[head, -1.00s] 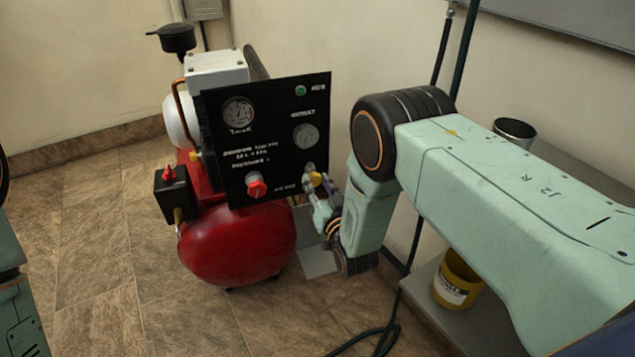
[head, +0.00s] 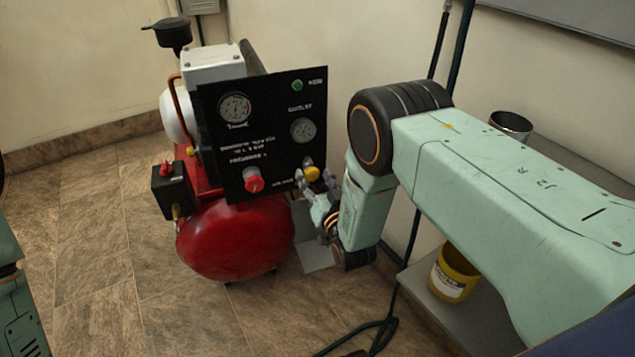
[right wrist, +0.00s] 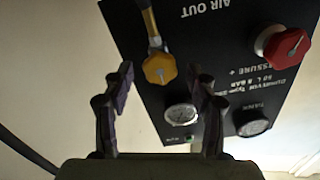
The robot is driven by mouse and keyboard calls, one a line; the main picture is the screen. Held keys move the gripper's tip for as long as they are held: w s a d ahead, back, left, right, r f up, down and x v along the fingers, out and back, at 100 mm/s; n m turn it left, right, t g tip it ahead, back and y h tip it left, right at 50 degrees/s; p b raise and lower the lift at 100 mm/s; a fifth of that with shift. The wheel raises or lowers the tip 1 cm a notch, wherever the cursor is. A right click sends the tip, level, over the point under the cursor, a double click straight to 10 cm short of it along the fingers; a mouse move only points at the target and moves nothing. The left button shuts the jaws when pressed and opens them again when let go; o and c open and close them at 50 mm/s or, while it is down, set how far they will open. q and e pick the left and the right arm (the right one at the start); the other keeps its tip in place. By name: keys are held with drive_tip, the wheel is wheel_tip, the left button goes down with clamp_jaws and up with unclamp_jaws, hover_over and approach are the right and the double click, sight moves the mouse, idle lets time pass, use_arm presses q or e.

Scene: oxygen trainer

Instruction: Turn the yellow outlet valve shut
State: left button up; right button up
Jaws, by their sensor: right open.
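The yellow outlet valve (head: 312,174) is a knob at the lower right of the black panel (head: 222,142). In the right wrist view the yellow valve (right wrist: 160,68) shows as a faceted knob with a metal fitting and hose above it. My right gripper (head: 318,190) is at the panel's lower right corner, close to the valve. In the right wrist view my right gripper (right wrist: 164,82) is open, with one finger on each side of the valve in the picture. Contact cannot be made out. My left gripper is not in view.
A red knob (head: 254,184) sits left of the valve on the panel, below two gauges. The panel stands on a red compressor tank (head: 235,240). A bench with a yellow bucket (head: 453,275) is at right. A black cable (head: 385,335) lies on the floor.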

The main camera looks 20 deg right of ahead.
drive_tip(key=s, duration=1.2)
drive_tip(key=shift+d, duration=0.15)
drive_tip(key=s+d+f+n+g+p, duration=0.2)
drive_tip(key=s+f+g, duration=0.8)
drive_tip(key=s+f, duration=0.25)
drive_tip(key=s+r+g+p, duration=0.3)
drive_tip(key=s+r+g, duration=0.1)
drive_tip(key=s, duration=0.6)
drive_tip(key=s+d+r+g+p, duration=0.1)
drive_tip(key=s+r+g+p, duration=0.3)
drive_tip(key=s, duration=0.7)
wheel_tip(320, 180, up, 2)
drive_tip(key=shift+s+r+h, duration=0.2)
drive_tip(key=shift+h, duration=0.1)
drive_tip(key=shift+d, duration=0.1)
